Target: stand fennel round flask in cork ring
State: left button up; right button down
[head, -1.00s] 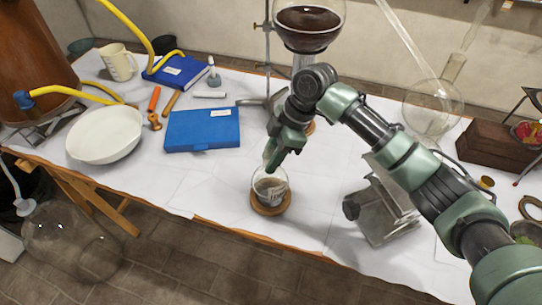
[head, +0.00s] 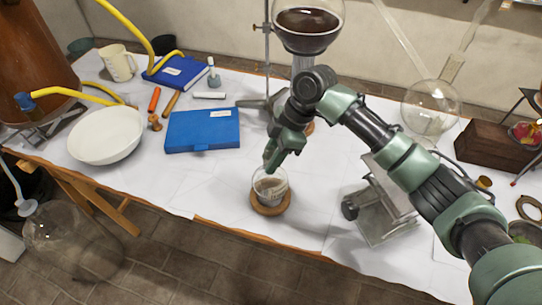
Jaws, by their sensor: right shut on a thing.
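The fennel round flask (head: 270,186) is a small clear glass flask with a label and some contents. It sits at the cork ring (head: 270,208), a brown ring near the table's front edge. My right gripper (head: 270,165) comes down from above and is shut on the flask's upper part. The flask looks upright, with the ring around its base; whether its bottom touches the ring fully I cannot tell. The fingers hide the flask's neck. My left gripper does not show.
A blue box (head: 202,130) and a white bowl (head: 106,135) lie to the left. A metal stand (head: 380,205) is close on the right. A large flask of dark liquid (head: 308,25) hangs behind my arm. The white tabletop left of the ring is clear.

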jog(key=shift+f+p, duration=0.35)
jog(key=shift+f, duration=1.35)
dwell(4.4)
jog(key=c, duration=0.9)
grip_release()
jog(key=shift+c, duration=0.2)
jog(key=shift+f, duration=0.1)
jog(key=shift+r, duration=0.2)
